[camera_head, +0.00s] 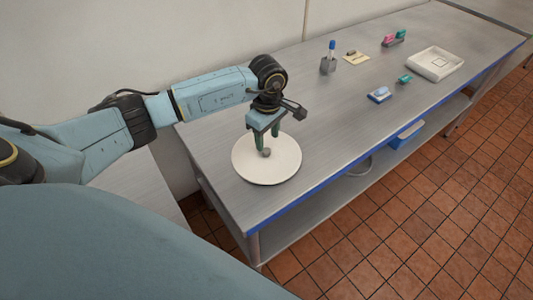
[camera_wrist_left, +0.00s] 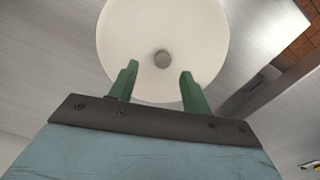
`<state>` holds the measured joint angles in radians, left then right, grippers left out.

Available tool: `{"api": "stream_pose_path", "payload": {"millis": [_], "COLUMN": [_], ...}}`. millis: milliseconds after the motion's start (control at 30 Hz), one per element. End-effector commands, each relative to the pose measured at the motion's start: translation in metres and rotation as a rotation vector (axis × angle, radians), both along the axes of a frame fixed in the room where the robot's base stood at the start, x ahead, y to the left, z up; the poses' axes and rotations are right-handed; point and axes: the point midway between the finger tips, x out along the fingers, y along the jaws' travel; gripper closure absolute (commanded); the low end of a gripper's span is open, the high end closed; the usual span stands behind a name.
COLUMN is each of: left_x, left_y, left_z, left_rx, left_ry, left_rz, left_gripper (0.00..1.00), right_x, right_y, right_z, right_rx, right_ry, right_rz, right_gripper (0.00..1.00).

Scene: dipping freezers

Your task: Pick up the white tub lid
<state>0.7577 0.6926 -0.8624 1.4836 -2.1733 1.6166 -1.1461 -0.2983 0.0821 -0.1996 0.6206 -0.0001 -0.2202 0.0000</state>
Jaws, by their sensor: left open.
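The white tub lid (camera_head: 283,170) is a round, flat disc lying on the steel table near its left end. It has a small grey knob (camera_head: 266,153) at its middle. In the left wrist view the lid (camera_wrist_left: 205,45) fills the upper middle, with its knob (camera_wrist_left: 162,58) just beyond the fingertips and between their lines. My left gripper (camera_head: 268,148) points down over the lid, its green fingers close to the knob. In the left wrist view the left gripper (camera_wrist_left: 158,72) is open with nothing between its fingers. My right gripper is not in view.
The steel table (camera_head: 330,120) is clear around the lid. Farther right are a grey holder with a blue-topped item (camera_head: 328,65), a blue item (camera_head: 379,95), a small green item (camera_head: 404,79) and a white tray (camera_head: 421,71). A wall runs behind the table.

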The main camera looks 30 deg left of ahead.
Motion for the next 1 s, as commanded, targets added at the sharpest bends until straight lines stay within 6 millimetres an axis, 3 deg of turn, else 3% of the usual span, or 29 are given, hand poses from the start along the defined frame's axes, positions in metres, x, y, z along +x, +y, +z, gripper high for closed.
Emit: {"api": "stream_pose_path", "payload": {"millis": [233,567,900,1000], "left_x": [-0.006,-0.005,-0.005,-0.005], "left_y": [-0.001,-0.001,-0.001,0.000], "left_z": [-0.036,-0.043,-0.042,-0.042], "left_rx": [-0.002,0.000,-0.001,-0.001], "left_ry": [0.004,0.001,0.001,0.000], "left_rz": [0.001,-0.001,-0.001,0.000], "left_gripper": [0.52,0.53,0.97,1.00], "right_x": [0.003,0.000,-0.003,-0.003], "right_y": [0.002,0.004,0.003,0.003], "right_z": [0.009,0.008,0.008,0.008], "right_rx": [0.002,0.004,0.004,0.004], "right_ry": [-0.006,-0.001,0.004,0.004], "right_rz": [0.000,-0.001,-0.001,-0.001], "right_gripper": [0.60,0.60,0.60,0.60]}}
